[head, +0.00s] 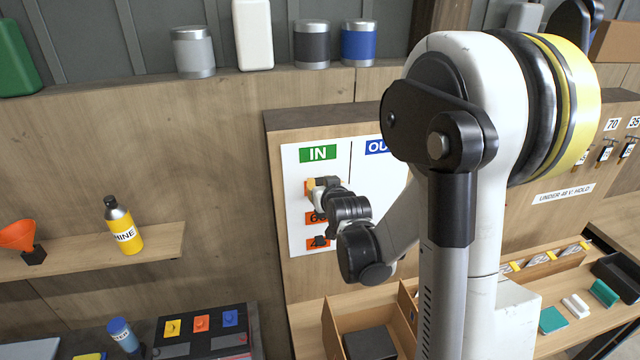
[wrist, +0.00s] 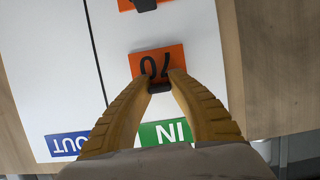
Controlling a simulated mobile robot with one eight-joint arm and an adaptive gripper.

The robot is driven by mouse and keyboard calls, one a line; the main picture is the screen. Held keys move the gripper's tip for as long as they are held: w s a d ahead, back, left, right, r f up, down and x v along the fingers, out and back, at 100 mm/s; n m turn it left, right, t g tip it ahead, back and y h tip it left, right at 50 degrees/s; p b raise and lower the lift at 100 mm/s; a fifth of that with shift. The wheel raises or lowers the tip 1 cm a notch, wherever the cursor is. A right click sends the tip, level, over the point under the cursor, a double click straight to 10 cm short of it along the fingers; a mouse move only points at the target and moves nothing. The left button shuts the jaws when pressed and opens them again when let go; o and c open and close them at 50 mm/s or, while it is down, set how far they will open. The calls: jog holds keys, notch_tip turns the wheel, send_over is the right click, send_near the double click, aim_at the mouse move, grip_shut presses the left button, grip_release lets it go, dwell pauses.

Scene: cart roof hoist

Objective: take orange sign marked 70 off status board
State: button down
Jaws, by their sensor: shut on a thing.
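The orange sign marked 70 (wrist: 150,60) is on the IN side of the white status board (wrist: 205,45), upside down in the wrist view. My gripper (wrist: 160,84) has its two yellow fingers closed on the small black grip at the sign's edge. The sign appears flat against the board; I cannot tell whether there is a gap behind it. In the head view my gripper (head: 316,185) is at the upper part of the IN column and hides most of this sign.
Other orange signs sit below it in the IN column, one partly hidden (head: 313,217) and one lower (head: 313,244). The green IN label (head: 318,153) is above. The OUT side of the board (head: 366,180) looks bare where visible. Open wooden bins (head: 345,318) lie below.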

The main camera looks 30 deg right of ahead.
jog(key=shift+s+a+b, duration=0.2)
jog(key=shift+s, duration=0.55)
jog(key=shift+s+a+b, duration=0.15)
jog(key=shift+s+a, duration=0.05)
jog(key=shift+s, duration=0.5)
dwell(0.5)
jog(key=s, duration=0.1)
jog(key=s+a, duration=0.1)
jog(key=s, duration=0.3)
jog(key=shift+s+a, duration=0.25)
jog(key=shift+a, duration=0.05)
dwell(0.3)
